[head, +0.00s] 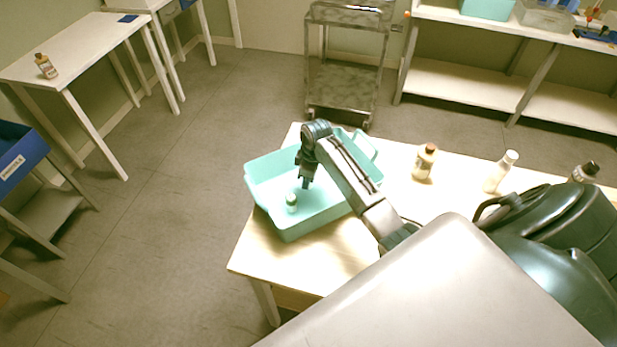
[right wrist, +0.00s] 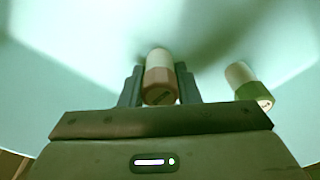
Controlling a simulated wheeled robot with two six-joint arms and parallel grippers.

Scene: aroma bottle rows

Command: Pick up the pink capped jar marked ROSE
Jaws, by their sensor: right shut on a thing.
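The pink capped jar (right wrist: 160,76), with a pale body, is between the two fingers of my right gripper (right wrist: 158,70) in the right wrist view. The fingers are shut on it. In the head view my right gripper (head: 306,182) points down inside the teal tray (head: 317,217), and I cannot make out the pink jar there. A green capped jar (head: 291,203) stands in the tray beside the gripper; it also shows in the right wrist view (right wrist: 243,80), right of the fingers and apart from them. No label wording is readable. My left gripper is not in view.
The tray sits on a light wooden table (head: 395,205). An amber bottle (head: 423,163), a white bottle (head: 500,172) and a dark capped bottle (head: 583,173) stand on it to the right. A metal cart (head: 345,90) and a shelf (head: 465,85) stand behind.

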